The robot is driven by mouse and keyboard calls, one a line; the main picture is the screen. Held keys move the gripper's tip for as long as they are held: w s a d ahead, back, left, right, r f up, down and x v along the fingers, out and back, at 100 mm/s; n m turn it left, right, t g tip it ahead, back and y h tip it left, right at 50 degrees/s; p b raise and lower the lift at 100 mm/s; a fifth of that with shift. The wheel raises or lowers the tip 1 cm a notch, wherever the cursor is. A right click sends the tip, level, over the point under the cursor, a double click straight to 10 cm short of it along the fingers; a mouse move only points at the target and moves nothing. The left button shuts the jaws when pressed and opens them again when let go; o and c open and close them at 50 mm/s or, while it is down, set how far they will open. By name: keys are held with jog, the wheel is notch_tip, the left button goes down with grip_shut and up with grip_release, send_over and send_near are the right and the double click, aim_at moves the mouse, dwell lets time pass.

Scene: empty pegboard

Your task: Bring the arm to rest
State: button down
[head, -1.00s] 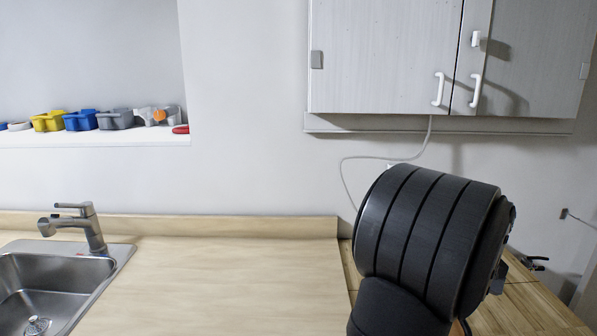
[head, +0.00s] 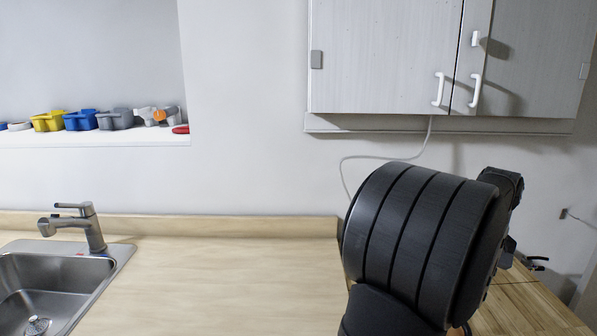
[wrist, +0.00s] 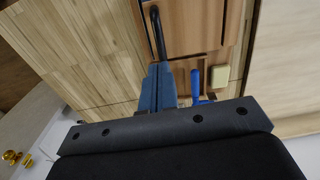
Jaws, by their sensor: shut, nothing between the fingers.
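In the wrist view my gripper (wrist: 158,72) shows beyond a black bar with screw holes. Its two narrow dark blue fingers are together, with nothing seen between them. Wooden surfaces lie beyond the fingers. In the head view a large black ribbed part of my arm fills the lower right, and the fingers do not show there.
A wall cabinet (head: 385,55) with white handles hangs above the arm. The wooden counter (head: 220,280) is clear left of it, beside a steel sink (head: 60,275) with a faucet (head: 88,225). In the wrist view a blue item (wrist: 196,84) and a tan block (wrist: 219,76) lie beyond the gripper.

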jog(key=shift+f, duration=0.1)
jog(key=shift+f, duration=3.95)
notch_tip(320, 180, up, 10)
jog(key=a+h, duration=0.2)
jog(key=shift+w+a+r+m, duration=0.15)
jog(key=shift+a+m, duration=0.2)
jog(key=shift+m, duration=0.05)
